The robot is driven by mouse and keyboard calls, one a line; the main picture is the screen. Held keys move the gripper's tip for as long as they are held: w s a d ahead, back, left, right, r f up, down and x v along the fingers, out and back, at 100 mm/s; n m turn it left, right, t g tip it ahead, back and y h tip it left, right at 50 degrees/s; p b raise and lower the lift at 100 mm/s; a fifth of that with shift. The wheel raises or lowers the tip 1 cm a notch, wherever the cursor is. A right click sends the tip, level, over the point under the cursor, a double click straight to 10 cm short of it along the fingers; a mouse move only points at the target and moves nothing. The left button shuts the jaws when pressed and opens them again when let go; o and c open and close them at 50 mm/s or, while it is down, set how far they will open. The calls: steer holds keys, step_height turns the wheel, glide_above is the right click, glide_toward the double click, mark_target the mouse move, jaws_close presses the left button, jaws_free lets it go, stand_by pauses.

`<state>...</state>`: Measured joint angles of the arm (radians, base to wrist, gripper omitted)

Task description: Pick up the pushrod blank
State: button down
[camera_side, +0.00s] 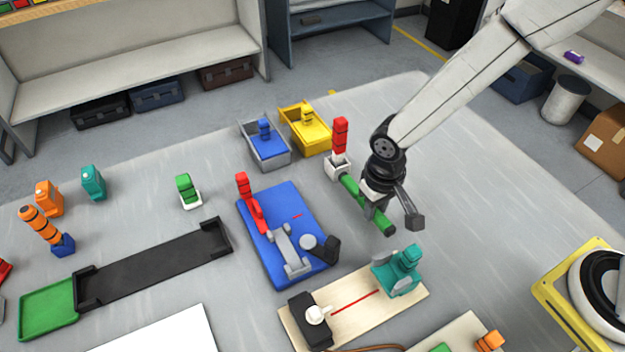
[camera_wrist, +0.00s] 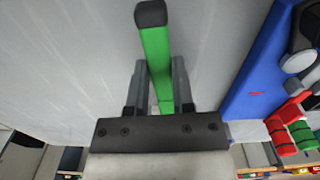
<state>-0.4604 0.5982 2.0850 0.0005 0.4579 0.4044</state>
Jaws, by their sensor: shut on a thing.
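The pushrod blank (camera_side: 352,187) looks to be the long green bar. In the side view it slants from beside a white block down to the right, under my gripper (camera_side: 374,207). In the wrist view the green bar (camera_wrist: 157,52) runs between the two grey fingers of my gripper (camera_wrist: 156,82), with a dark end cap at the top. The fingers are shut on it, on both sides. The black gripper body hides part of the bar in the side view. I cannot tell whether the bar touches the table.
A white block with a red upright piece (camera_side: 340,138) stands at the bar's far end. A blue plate (camera_side: 262,262) with parts lies left, a wooden board (camera_side: 350,317) in front. Blue (camera_side: 268,158) and yellow (camera_side: 318,140) bins stand behind.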

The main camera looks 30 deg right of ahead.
steer(key=s+d+r, duration=0.5)
steer(key=s+r, duration=0.5)
steer(key=s, duration=0.3)
steer(key=shift+r, duration=0.35)
steer(key=shift+a, duration=0.1)
stand_by(0.6)
